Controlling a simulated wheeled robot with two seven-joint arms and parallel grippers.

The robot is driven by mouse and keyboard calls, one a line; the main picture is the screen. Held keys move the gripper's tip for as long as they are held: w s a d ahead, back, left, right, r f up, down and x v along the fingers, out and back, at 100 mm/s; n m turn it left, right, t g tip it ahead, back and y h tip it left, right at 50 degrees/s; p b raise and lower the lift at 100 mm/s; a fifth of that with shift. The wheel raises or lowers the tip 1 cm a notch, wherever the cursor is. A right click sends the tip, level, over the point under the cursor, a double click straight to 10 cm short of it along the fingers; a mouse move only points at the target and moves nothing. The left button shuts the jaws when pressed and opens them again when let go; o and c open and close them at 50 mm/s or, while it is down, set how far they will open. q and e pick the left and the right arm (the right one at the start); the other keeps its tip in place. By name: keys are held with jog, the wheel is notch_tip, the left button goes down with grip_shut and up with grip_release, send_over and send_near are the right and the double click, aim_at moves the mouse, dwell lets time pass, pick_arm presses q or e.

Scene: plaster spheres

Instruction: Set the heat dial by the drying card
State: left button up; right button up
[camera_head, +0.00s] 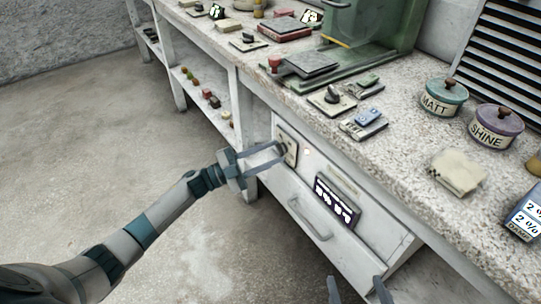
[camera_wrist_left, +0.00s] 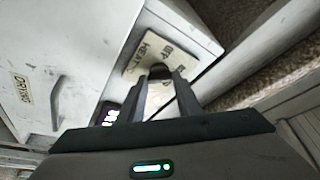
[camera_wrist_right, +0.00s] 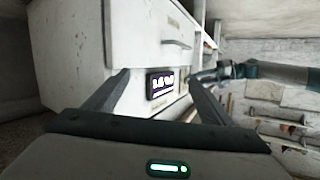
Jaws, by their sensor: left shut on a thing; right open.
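The heat dial is a dark knob (camera_wrist_left: 159,71) on a cream plate (camera_wrist_left: 146,55) with partly legible lettering. The plate (camera_head: 290,148) also shows on the cabinet front in the head view. My left gripper (camera_head: 281,153) is shut on the knob, one finger on each side, and partly hides it. A dark display panel (camera_head: 337,201) with white characters, too small to read surely, sits right of the dial. A blue and white card (camera_head: 527,216) reading "2 %" and "DAMP" stands at the right edge. My right gripper (camera_head: 358,289) is open and empty, low before the cabinet.
A drawer with a bar handle (camera_head: 309,221) lies below the dial. Labelled MATT (camera_head: 443,97) and SHINE (camera_head: 495,127) jars, a pale block (camera_head: 458,171) and a small blue device (camera_head: 367,117) stand on the speckled counter. The floor at left is clear.

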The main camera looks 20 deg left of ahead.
pick_arm(q)
jog(key=shift+m+g, duration=0.4)
jog(key=shift+m, duration=0.3)
pick_arm(e)
jog(key=shift+r, duration=0.2)
pick_arm(q)
jog(key=o, duration=1)
jog(key=shift+o, duration=0.2)
jog(key=shift+a, duration=0.1)
jog(key=v, duration=1.7)
jog(key=shift+a+f, duration=0.15)
pick_arm(e)
jog(key=shift+w+a+r+t+y, duration=0.1)
jog(key=shift+a+r+t+y, duration=0.05)
jog(key=shift+r+t, duration=0.2)
jog(key=shift+w+a+r+t+y, duration=0.15)
jog(key=shift+r+t, duration=0.1)
jog(key=shift+r, duration=0.2)
pick_arm(q)
jog(key=shift+s, duration=0.1)
pick_arm(e)
jog(key=shift+s, duration=0.1)
